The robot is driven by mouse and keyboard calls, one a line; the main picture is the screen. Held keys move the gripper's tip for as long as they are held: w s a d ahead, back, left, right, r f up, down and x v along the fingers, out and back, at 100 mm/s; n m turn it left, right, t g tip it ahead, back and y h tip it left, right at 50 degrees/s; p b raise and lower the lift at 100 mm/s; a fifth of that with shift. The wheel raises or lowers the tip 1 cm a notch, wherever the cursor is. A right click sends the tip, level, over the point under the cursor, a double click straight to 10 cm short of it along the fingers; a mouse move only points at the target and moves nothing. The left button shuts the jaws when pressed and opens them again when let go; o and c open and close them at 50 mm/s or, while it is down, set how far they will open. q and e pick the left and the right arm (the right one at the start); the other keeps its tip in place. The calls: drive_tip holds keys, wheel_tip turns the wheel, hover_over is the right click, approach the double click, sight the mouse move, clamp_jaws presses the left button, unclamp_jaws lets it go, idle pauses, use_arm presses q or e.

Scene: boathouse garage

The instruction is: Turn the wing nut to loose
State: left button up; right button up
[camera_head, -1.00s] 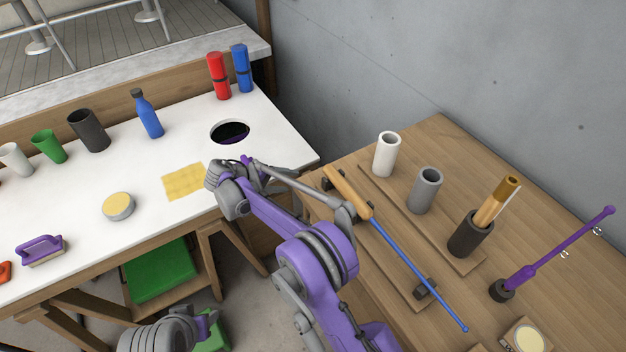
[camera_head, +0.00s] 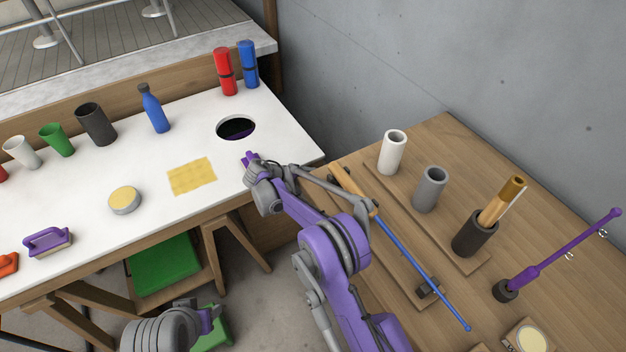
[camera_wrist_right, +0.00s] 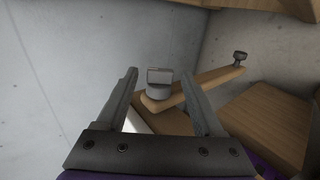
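In the right wrist view, a grey wing nut (camera_wrist_right: 159,83) with a round base and a flat upright tab sits at the near end of a wooden bar (camera_wrist_right: 200,88). My right gripper (camera_wrist_right: 160,73) is open, with one finger on each side of the nut and a visible gap on both sides. In the head view my right gripper (camera_head: 250,159) is over the right front part of the white table, mostly hidden behind its wrist; the nut cannot be made out there. My left gripper (camera_head: 208,318) is low at the bottom, its fingers too small to judge.
A second grey knob (camera_wrist_right: 240,57) stands at the bar's far end. The white table (camera_head: 90,190) has a round hole (camera_head: 236,128), a yellow cloth (camera_head: 191,176) and a blue bottle (camera_head: 154,109). A wooden table (camera_head: 550,220) with cylinders and rods stands on the right.

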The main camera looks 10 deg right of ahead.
clamp_jaws()
drive_tip(key=shift+s+a+f+t+h+b, duration=0.15)
drive_tip(key=shift+t+h+b, duration=0.3)
drive_tip(key=shift+h+b, duration=1)
drive_tip(key=shift+w+f+t+h+b, duration=0.1)
drive_tip(key=shift+f+t+h+b, duration=0.25)
drive_tip(key=shift+h+b, duration=1.1)
drive_tip(key=shift+s+a+f+t+h+b, duration=0.15)
drive_tip(key=shift+t+h+b, duration=0.45)
drive_tip(key=shift+b, duration=1.55)
drive_tip(key=shift+w+d, duration=0.1)
drive_tip(key=shift+o, duration=0.6)
unclamp_jaws()
